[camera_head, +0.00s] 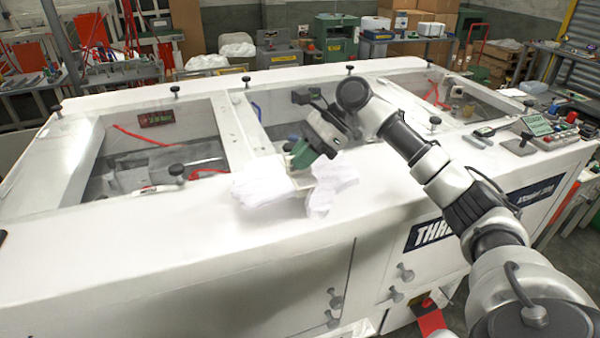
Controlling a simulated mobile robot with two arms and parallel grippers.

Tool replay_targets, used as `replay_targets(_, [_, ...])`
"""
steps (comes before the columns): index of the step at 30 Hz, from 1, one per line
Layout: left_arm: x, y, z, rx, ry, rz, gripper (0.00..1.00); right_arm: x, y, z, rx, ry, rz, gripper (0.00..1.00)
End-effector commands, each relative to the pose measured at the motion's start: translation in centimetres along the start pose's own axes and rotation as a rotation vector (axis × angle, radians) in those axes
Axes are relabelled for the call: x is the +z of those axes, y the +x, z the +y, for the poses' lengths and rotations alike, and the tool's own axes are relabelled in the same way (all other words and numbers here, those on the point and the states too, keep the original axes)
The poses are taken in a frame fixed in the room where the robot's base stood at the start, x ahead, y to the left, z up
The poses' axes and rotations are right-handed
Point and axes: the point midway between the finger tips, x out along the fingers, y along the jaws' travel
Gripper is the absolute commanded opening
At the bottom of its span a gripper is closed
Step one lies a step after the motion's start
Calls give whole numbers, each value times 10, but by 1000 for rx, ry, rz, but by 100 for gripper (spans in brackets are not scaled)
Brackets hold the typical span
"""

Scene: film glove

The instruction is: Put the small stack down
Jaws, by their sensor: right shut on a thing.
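My right gripper (297,165) comes in from the right and points down and left over the front top of the white machine (225,222). Its green fingertips are shut on a small stack of white gloves (262,181). The stack is at or just above the machine's top; I cannot tell whether it touches. White glove material also shows to the right of the fingertips (333,183); I cannot tell whether it is part of the same stack. My left gripper is not in view.
Recessed windows with black knobs lie behind the gloves. A control panel (555,130) with buttons and a small green-screened device stand at the machine's right end. The front top left of the gloves is clear. Workbenches and boxes (405,20) stand behind.

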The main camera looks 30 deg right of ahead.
Motion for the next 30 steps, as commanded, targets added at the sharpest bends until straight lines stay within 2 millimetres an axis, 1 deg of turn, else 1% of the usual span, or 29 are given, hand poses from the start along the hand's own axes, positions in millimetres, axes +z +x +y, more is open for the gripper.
replay_targets(1, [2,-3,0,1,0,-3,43,0,3,4,2,1,1,0])
replay_targets(5, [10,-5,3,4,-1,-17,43,-2,10,8,2,2,0,0])
replay_targets(9, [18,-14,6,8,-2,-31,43,-15,23,9,3,5,0,0])
replay_targets(12, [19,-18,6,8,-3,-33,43,-24,32,9,2,3,-1,0])
replay_targets(15, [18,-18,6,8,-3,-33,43,-28,36,8,1,0,-1,0])
replay_targets(20, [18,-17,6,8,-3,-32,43,-28,36,8,0,-1,-1,0])
replay_targets(21, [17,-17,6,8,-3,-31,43,-29,37,8,0,0,0,14])
replay_targets(25, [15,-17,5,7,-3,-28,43,-29,36,8,0,0,0,34])
replay_targets(30, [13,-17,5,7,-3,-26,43,-28,36,8,0,0,0,35])
